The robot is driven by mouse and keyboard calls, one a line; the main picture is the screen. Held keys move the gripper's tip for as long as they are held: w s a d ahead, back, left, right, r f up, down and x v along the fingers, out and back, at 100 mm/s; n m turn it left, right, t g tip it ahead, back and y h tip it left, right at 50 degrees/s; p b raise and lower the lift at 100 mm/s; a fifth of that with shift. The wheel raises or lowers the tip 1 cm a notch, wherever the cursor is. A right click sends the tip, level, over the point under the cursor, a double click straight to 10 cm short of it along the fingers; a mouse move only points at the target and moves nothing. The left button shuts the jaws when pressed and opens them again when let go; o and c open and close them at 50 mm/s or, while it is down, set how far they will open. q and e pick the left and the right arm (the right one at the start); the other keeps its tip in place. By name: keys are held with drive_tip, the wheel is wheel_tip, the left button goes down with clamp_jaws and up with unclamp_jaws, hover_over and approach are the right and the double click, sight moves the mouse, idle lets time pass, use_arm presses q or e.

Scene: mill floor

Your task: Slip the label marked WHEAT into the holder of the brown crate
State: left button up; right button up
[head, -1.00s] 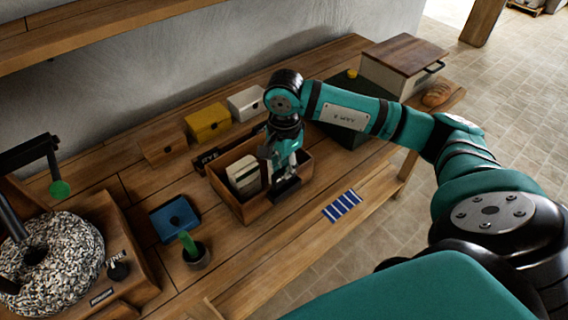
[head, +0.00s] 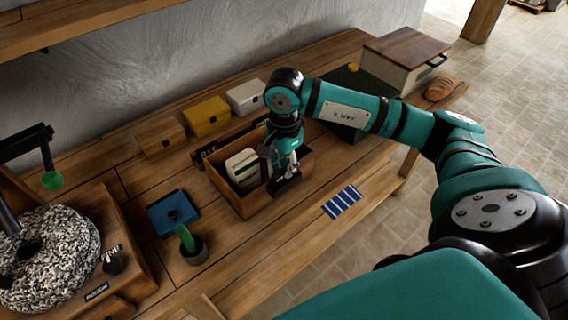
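A small brown crate (head: 162,140) stands at the back of the bench, left of a yellow one (head: 207,118) and a white one (head: 246,98). Each has a small dark mark on its front. A dark label reading RYE (head: 209,154) stands behind an open wooden box (head: 252,208). I cannot make out a WHEAT label. My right gripper (head: 284,175) points down into the right part of that box, beside pale card-like pieces (head: 242,166). Its fingers are small and partly hidden, so I cannot tell whether they hold anything. My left gripper is out of view.
A millstone (head: 47,258) is at the lower left. A lidded bin (head: 402,62) and bread (head: 439,88) are at the far right.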

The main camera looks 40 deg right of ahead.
drive_tip(key=o, duration=0.3)
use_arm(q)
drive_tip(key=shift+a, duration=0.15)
use_arm(e)
drive_tip(key=shift+r, duration=0.1)
wheel_tip(320, 180, up, 12)
idle(0.8)
